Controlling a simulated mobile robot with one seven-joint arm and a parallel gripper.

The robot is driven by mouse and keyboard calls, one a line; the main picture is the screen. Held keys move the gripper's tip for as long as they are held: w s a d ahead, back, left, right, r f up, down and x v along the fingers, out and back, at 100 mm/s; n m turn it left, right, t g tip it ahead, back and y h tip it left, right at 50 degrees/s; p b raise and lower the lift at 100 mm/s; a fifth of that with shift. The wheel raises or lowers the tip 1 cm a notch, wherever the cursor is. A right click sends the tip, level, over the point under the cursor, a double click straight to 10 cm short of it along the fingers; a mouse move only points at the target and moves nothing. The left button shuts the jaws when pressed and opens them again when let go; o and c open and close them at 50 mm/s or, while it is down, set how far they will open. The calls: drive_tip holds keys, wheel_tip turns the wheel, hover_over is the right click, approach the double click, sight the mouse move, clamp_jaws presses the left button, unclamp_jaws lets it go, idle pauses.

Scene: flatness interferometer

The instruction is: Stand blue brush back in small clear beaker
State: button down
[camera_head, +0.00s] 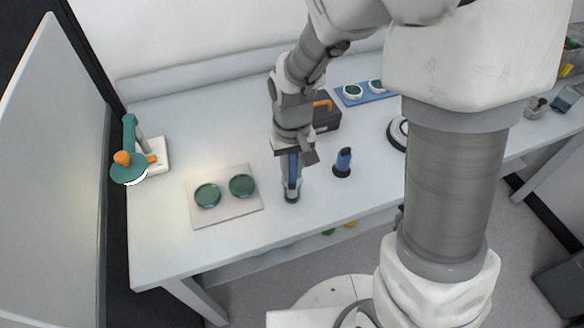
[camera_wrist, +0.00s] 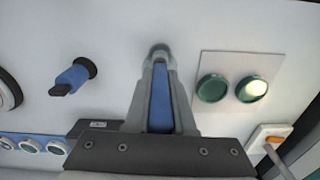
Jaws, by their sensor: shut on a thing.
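My gripper (camera_head: 292,183) points down over the bench, right of the plate with two green discs. It is shut on the blue brush (camera_head: 293,165); the brush's blue body also shows between the fingers in the wrist view (camera_wrist: 160,100). The brush looks roughly upright. A small grey, rounded form (camera_wrist: 158,50) shows at the fingertips. It may be the small clear beaker or the brush's lower end; I cannot tell which. Whether the brush's tip is inside a beaker is hidden by the fingers.
A blue-bodied item on a dark round base (camera_head: 343,162) stands close right of my gripper. The plate with green discs (camera_head: 226,211) lies left. A dark box with orange handle (camera_head: 325,115) and a blue tray (camera_head: 366,97) are behind. A teal-and-orange device (camera_head: 130,165) stands far left.

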drive_tip(key=c, duration=0.7)
unclamp_jaws()
wheel_tip(320, 180, up, 18)
drive_tip(key=shift+s+f+p, duration=0.1)
drive_tip(key=shift+f+p, duration=0.15)
drive_tip(key=shift+p, duration=0.85)
drive_tip(key=s+d+r+t, duration=0.1)
drive_tip(key=s+d, duration=0.2)
drive_tip(key=s, duration=0.1)
drive_tip(key=s+d+r+m+t, duration=0.1)
drive_tip(key=s+d+r+t, duration=0.1)
drive_tip(key=s+d, duration=0.2)
drive_tip(key=s+d+r+m+t, duration=0.1)
drive_tip(key=s+d+r+t, duration=0.1)
drive_tip(key=s+d, duration=0.1)
drive_tip(key=shift+s+d+r, duration=0.2)
drive_tip(key=shift+s+d, duration=0.05)
drive_tip(key=shift+s, duration=0.35)
